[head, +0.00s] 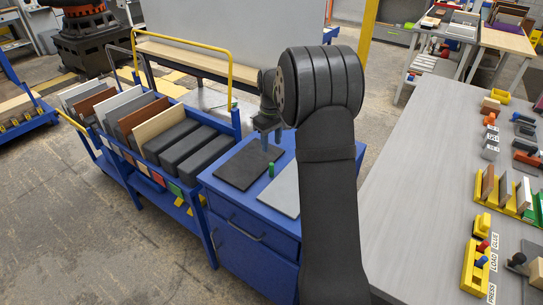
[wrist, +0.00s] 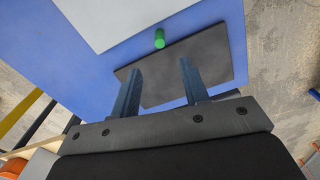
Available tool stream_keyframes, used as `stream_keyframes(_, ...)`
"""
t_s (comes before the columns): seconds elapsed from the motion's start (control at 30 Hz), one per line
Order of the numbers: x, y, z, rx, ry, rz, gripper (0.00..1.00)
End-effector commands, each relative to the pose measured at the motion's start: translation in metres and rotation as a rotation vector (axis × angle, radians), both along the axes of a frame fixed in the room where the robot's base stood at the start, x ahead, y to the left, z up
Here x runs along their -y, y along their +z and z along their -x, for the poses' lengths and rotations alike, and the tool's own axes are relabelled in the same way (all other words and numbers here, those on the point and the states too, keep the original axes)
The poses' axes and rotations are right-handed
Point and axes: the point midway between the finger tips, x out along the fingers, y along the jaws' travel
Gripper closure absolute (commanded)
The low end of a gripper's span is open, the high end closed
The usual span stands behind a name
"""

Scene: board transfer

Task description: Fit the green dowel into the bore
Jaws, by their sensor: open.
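The green dowel (head: 271,170) stands upright on the blue cabinet top (head: 222,194), between a dark board (head: 240,168) and a light grey plate (head: 287,193). In the wrist view the dowel (wrist: 159,39) shows beyond my fingertips, by the edge of the dark board (wrist: 205,55). My gripper (wrist: 160,72) is open and empty, its two blue fingers apart over the dark board. In the head view my gripper (head: 266,138) is behind the dowel and partly hidden by my arm. I cannot make out a bore in either view.
A blue cart (head: 160,155) with upright boards and dark blocks stands left of the cabinet. A long grey table (head: 415,190) on the right holds a yellow rack (head: 510,200) and several small parts; its left part is clear. My arm hides the cabinet's right side.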

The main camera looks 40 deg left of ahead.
Motion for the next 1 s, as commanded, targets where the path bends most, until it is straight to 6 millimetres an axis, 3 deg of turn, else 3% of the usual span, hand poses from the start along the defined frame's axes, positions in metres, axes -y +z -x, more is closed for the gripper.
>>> stream_keyframes(0.4,0.0,0.001,0.0,0.0,0.01,0.0,0.59)
stream_keyframes(0.77,-0.003,0.043,0.0,0.002,0.362,0.001,0.59)
stream_keyframes(0.87,-0.003,0.039,0.001,-0.002,0.397,0.003,0.59)
stream_keyframes(1.0,-0.002,0.013,0.001,-0.005,0.399,0.005,0.59)
